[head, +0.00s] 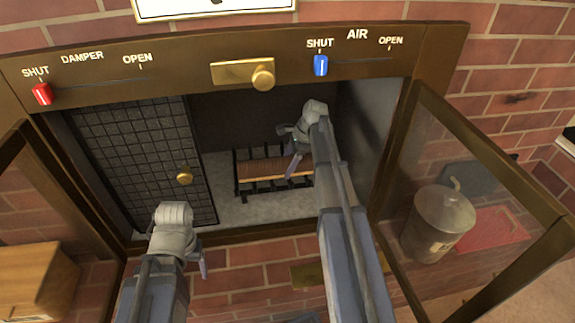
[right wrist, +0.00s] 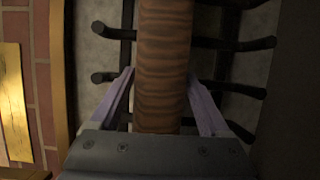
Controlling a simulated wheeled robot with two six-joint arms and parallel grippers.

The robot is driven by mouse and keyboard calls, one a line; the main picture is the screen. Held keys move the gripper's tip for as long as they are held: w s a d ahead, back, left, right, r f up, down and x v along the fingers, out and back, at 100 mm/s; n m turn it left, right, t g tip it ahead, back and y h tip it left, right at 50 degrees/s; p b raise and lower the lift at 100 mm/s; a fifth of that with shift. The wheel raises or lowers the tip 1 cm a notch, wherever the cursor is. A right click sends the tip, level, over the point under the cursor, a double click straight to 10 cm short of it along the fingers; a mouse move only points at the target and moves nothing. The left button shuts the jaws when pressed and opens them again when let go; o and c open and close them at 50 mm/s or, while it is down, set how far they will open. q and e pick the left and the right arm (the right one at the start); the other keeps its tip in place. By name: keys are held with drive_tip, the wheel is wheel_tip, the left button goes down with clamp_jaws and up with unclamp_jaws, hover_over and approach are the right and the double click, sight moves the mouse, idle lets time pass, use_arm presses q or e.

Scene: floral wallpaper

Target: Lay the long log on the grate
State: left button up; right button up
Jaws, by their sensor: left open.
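The long log (head: 262,170) is brown and lies lengthwise over the dark grate (head: 240,188) inside the firebox. In the right wrist view the log (right wrist: 162,60) runs up the picture, with the black bars of the grate (right wrist: 232,92) beneath and to both sides. My right gripper (head: 294,163) reaches into the firebox at the log's right part. Its two pale purple fingers (right wrist: 162,85) are on either side of the log, close against it; the actual contact is hard to see. My left gripper (head: 203,264) is open and empty, low in front of the firebox.
Glass doors stand swung open, left and right (head: 455,150). A black mesh screen (head: 135,150) covers the firebox's left part. The damper knob (head: 41,94) is red, the air knob (head: 320,65) blue. A metal canister (head: 437,222) shows through the right door; a wooden box (head: 38,280) is at lower left.

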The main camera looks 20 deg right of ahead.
drive_tip(key=shift+o, duration=1.4)
drive_tip(key=shift+r, duration=0.1)
drive_tip(key=p+v, duration=1)
drive_tip(key=v, duration=0.1)
drive_tip(key=shift+w+a, duration=0.1)
drive_tip(key=shift+a, duration=0.05)
drive_tip(key=shift+d+r+p, duration=0.35)
drive_tip(key=shift+r+p, duration=0.25)
drive_tip(key=shift+p, duration=0.15)
drive_tip(key=shift+f, duration=0.2)
drive_tip(key=b+x, duration=1.1)
drive_tip(key=x, duration=0.1)
